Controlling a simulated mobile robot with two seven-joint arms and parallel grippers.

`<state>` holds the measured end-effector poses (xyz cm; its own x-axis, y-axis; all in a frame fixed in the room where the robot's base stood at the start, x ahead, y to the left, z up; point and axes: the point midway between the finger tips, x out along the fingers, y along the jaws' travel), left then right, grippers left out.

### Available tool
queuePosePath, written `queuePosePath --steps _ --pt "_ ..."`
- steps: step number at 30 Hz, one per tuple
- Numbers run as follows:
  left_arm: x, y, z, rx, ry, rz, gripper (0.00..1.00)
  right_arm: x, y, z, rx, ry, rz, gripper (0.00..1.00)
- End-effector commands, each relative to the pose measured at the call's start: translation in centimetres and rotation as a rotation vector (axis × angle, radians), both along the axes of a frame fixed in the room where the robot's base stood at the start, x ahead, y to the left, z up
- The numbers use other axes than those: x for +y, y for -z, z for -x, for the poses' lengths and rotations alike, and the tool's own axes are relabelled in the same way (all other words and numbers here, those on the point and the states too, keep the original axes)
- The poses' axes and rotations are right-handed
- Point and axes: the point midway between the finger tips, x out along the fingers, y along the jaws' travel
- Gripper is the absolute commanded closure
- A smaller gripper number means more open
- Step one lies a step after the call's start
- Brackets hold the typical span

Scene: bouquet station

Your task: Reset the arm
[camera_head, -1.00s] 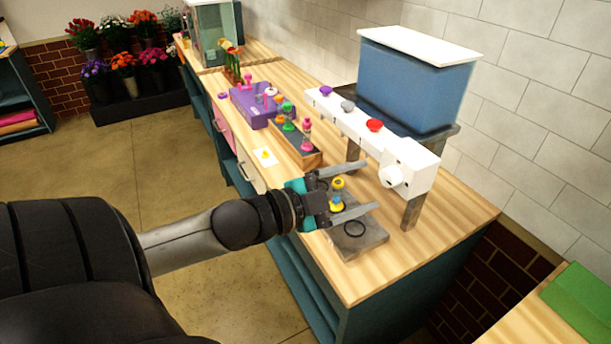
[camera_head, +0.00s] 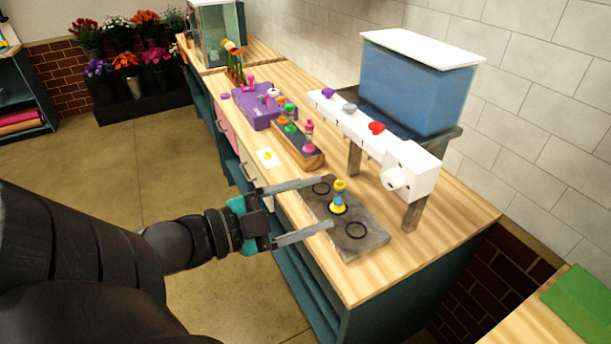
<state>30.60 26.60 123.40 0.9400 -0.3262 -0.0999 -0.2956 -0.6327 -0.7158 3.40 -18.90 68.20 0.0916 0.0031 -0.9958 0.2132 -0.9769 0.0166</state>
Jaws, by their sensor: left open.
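My left gripper (camera_head: 328,203) is open and empty, its two fingers pointing right over the near edge of the counter. The fingertips are just left of a small yellow-capped vial (camera_head: 339,196) and apart from it. The vial stands upright in the middle ring of a grey plate (camera_head: 378,238). The rings on either side of it are empty. My left arm comes in from the lower left. My right gripper is not in view.
A white dispenser (camera_head: 400,165) with a blue tank (camera_head: 415,85) stands on legs behind the plate. A wooden rack (camera_head: 313,161) with several coloured vials and a purple case (camera_head: 250,112) are farther left on the counter (camera_head: 440,235). The floor left of the counter is open.

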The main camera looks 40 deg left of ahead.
Motion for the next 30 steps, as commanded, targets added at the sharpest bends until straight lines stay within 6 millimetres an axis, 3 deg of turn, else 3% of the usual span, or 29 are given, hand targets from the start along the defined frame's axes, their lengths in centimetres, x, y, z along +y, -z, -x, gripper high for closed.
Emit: queuePosePath --steps 24,27,30 --pt "0.3 0.0 0.8 0.0 -0.001 -0.001 0.25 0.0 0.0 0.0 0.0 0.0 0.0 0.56" --pt "1.2 1.2 0.7 0.017 -0.027 0.001 0.25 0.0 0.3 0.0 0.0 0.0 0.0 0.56" --pt "3.4 4.6 0.5 0.059 -0.094 0.006 0.25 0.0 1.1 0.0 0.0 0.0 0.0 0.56"
